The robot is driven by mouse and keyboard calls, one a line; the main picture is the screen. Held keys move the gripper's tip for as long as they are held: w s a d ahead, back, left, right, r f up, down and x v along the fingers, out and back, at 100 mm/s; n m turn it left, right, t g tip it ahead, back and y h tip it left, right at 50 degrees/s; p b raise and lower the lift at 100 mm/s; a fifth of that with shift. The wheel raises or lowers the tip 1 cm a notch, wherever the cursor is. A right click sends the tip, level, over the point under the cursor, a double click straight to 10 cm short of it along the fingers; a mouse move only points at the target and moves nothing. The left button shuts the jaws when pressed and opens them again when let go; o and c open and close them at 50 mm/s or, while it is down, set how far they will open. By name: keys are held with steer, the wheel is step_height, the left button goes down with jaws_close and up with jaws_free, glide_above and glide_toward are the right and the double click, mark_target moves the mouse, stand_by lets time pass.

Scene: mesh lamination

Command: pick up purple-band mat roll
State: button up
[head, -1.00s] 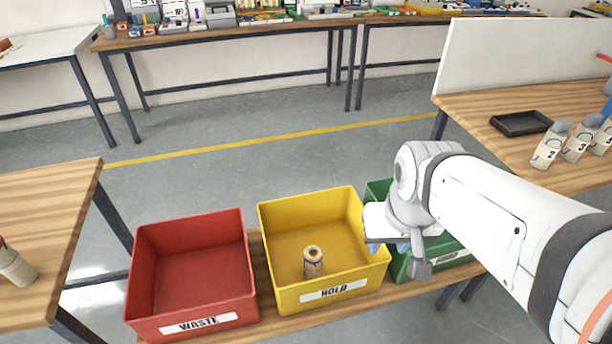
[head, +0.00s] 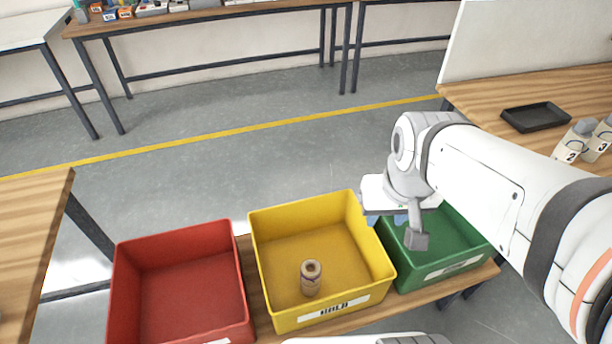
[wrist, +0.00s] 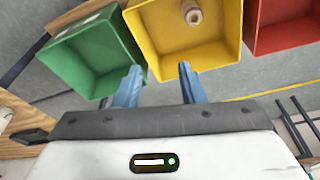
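The mat roll (head: 311,278) is a small tan cylinder standing upright inside the yellow bin (head: 286,321). A band round it shows only faintly. In the wrist view the roll (wrist: 192,14) is near the top edge, seen in the yellow bin (wrist: 225,52). My gripper (wrist: 157,78) has two blue fingers set well apart with nothing between them. In the head view my gripper is mostly hidden behind its own body, over the edge between the yellow and green bins, to the right of the roll and apart from it.
The red bin (head: 124,265) is left of the yellow one, and the green bin (head: 461,235) is to the right. Bin walls stand around the roll. A black tray (head: 535,117) and labelled bottles (head: 574,143) are on the right table. The red and green bins look empty.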

mark_target(311, 268)
steer(key=shift+o, duration=0.4)
